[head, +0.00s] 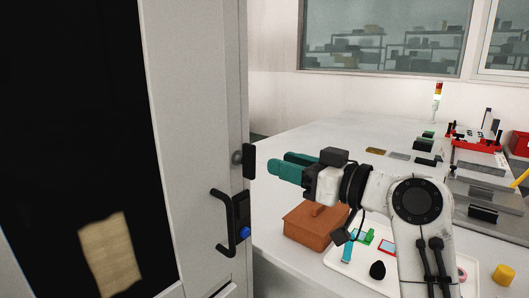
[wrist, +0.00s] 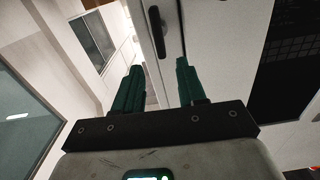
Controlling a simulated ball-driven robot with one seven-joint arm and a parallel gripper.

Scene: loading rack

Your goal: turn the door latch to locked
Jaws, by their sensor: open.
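The door latch (head: 249,161) is a small black upright lever on a grey round mount at the edge of the white door (head: 195,110). In the wrist view, a black elongated piece that looks like the latch (wrist: 158,32) stands nearly upright just beyond the fingertips. My gripper (head: 278,163) has teal fingers, open and empty, pointing left at the latch's height. They are a short way to its right, apart from it. In the wrist view the gripper (wrist: 160,66) has the latch roughly in line with the gap between its fingers.
A black door handle (head: 231,222) sticks out below the latch, with a blue round button (head: 245,232) beside it. The table (head: 330,140) behind my gripper carries a brown box (head: 312,224), a white tray (head: 345,272) with small items and a red-framed fixture (head: 474,140).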

